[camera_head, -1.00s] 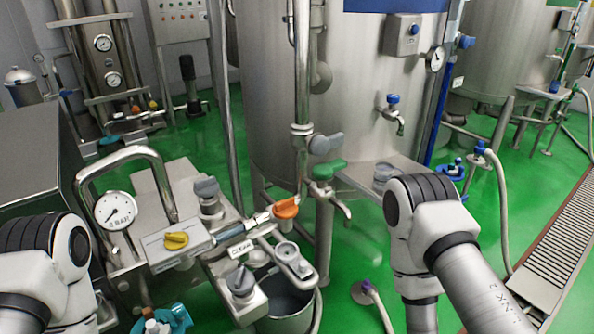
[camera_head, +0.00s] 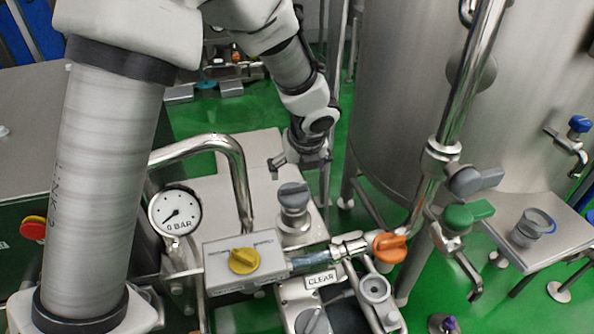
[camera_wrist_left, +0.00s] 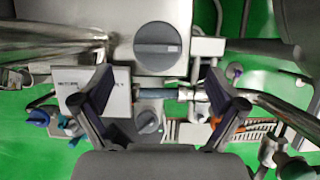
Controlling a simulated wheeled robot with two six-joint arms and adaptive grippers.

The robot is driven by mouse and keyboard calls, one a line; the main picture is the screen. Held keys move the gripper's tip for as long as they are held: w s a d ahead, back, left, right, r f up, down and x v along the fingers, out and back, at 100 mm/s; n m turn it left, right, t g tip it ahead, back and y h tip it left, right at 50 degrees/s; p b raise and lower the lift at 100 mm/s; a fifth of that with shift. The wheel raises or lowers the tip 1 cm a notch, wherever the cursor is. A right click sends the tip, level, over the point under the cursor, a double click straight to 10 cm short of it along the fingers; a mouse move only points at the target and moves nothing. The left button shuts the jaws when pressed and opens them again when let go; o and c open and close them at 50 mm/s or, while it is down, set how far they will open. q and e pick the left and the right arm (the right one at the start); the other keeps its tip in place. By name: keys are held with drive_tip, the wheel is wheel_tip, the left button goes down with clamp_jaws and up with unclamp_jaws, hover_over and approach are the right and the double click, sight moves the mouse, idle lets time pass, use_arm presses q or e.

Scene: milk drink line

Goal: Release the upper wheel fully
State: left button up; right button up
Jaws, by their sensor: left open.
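The upper wheel (camera_head: 293,196) is a grey round knob with a raised grip bar, on a steel housing right of the pressure gauge. It shows from above in the left wrist view (camera_wrist_left: 157,47), with its bar lying across the picture. My left gripper (camera_head: 303,166) is open and empty, behind and above this wheel in the head view. In the wrist view its two fingers (camera_wrist_left: 163,92) stand wide apart, and the wheel lies beyond the tips, apart from them. A second grey wheel (camera_head: 313,322) sits lower, partly cut off by the picture's bottom edge. My right gripper is out of view.
A bent steel pipe (camera_head: 240,180) rises left of the wheel. The gauge (camera_head: 175,211) reads about zero. A yellow knob (camera_head: 244,261), an orange handle (camera_head: 389,247) and a green handle (camera_head: 467,216) are close by. A large steel tank (camera_head: 400,90) stands behind.

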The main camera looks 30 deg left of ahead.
sight(294, 186)
use_arm(q)
drive_tip(key=b+x, duration=0.1)
drive_tip(key=x, duration=0.2)
drive_tip(key=b+x, duration=0.1)
drive_tip(key=x, duration=0.2)
drive_tip(key=shift+s+f, duration=0.15)
drive_tip(key=shift+f, duration=0.15)
drive_tip(key=shift+a+f, duration=0.2)
drive_tip(key=shift+f, duration=0.1)
drive_tip(key=shift+d+r, duration=0.15)
drive_tip(key=shift+r, duration=0.05)
drive_tip(key=shift+c, duration=0.4)
drive_tip(key=shift+f, duration=0.1)
drive_tip(key=c, duration=1.1)
